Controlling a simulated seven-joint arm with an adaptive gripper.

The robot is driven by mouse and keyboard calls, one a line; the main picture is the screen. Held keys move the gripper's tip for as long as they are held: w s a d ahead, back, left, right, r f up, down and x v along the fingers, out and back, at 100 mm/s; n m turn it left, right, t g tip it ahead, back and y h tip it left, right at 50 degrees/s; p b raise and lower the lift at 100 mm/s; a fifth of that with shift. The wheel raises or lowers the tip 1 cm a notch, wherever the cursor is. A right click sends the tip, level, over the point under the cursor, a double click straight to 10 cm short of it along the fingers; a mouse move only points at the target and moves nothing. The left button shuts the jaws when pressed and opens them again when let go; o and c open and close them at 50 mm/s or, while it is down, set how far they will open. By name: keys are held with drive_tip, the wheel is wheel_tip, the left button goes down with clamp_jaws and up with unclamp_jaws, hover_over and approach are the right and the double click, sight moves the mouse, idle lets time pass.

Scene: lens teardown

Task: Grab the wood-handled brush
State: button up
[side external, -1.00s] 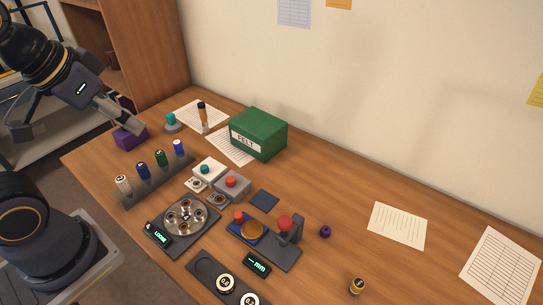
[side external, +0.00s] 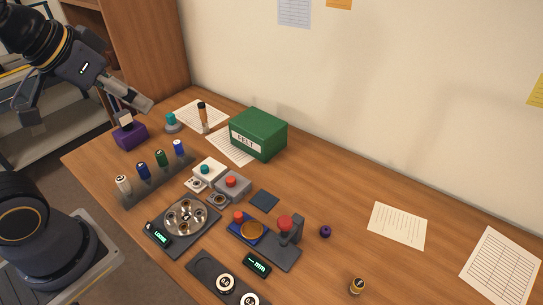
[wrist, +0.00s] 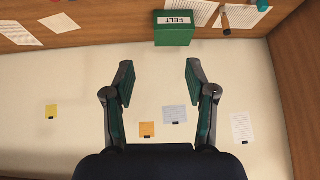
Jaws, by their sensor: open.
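The wood-handled brush (side external: 203,117) looks like the slim upright piece with a brown body, dark top and pale lower end, standing at the back of the desk left of the green box. In the wrist view the brush (wrist: 226,22) shows near the top edge, right of the box, outside the space between my fingers. My gripper (side external: 148,104) is raised above the back left of the desk, left of the brush and apart from it. In the wrist view my gripper (wrist: 159,79) is open and empty, with the wall behind it.
A green FELT box (side external: 258,134) stands right of the brush. A teal-topped piece (side external: 171,121) and a purple holder (side external: 130,135) stand left of it. A rack (side external: 158,181) with several coloured bottles is in front. Papers (side external: 213,109) lie around it. The right of the desk is mostly clear.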

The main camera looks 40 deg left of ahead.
drive_tip(key=w+a+r, duration=0.2)
drive_tip(key=w+r, duration=0.2)
drive_tip(key=w, duration=0.4)
drive_tip(key=n+g+y, duration=0.2)
drive_tip(key=n+g, duration=0.1)
drive_tip(key=n, duration=0.2)
hover_over(203, 112)
drive_tip(key=s+d, duration=0.2)
drive_tip(key=s, duration=0.3)
wheel_tip(203, 112, down, 21)
drive_tip(key=x, duration=0.9)
drive_tip(key=shift+w, duration=0.35)
drive_tip(key=x, duration=0.5)
drive_tip(key=shift+w+a+f, duration=0.25)
drive_tip(key=shift+a, duration=0.15)
drive_tip(key=shift+c, duration=0.2)
